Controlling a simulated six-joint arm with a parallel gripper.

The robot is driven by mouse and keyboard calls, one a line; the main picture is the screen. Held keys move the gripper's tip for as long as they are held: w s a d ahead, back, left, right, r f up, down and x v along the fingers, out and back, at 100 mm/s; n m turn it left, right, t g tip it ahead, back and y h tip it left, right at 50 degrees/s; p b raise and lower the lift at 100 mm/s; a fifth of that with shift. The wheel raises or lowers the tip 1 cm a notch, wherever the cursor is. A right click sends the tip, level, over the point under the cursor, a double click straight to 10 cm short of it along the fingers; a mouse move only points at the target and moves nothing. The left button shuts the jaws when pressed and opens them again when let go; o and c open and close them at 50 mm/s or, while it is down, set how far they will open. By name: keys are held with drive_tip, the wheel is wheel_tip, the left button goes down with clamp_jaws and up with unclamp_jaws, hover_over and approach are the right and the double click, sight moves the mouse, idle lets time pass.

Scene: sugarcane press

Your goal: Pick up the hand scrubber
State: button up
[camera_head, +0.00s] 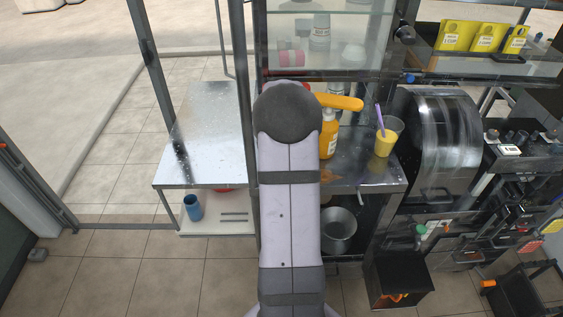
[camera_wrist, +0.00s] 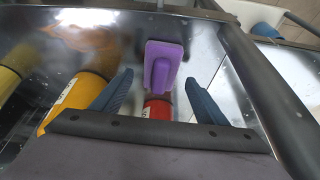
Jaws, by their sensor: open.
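A purple hand scrubber (camera_wrist: 165,62) with a raised handle is on the shiny metal counter in the wrist view, beyond and between my fingertips. My gripper (camera_wrist: 159,78) is open, with one dark blue finger on each side and nothing visibly held. I cannot tell how far the fingers are above the scrubber. In the head view my arm covers the middle, and neither the scrubber nor my fingers can be made out.
A red bottle (camera_wrist: 157,108) stands close between my fingers. An orange bottle (camera_wrist: 78,98) is just left; it also shows in the head view (camera_head: 328,138). A yellow cup (camera_head: 385,146) stands farther right. A dark post (camera_wrist: 262,85) runs close on the right.

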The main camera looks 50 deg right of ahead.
drive_tip(key=shift+x, duration=1.2)
drive_tip(key=c, duration=1.2)
drive_tip(key=shift+o, duration=0.2)
drive_tip(key=shift+s+a+r, duration=0.1)
drive_tip(key=shift+r, duration=0.1)
drive_tip(key=shift+r+b, duration=0.15)
drive_tip(key=shift+b, duration=0.35)
wheel_tip(320, 180, up, 6)
drive_tip(key=b, duration=0.2)
drive_tip(key=shift+s+a+r+b, duration=0.1)
drive_tip(key=shift+a+r+b, duration=0.1)
drive_tip(key=shift+b, duration=0.15)
drive_tip(key=s+a+b, duration=0.7)
drive_tip(key=s+a, duration=0.6)
drive_tip(key=shift+s+a, duration=0.3)
drive_tip(key=shift+s, duration=0.1)
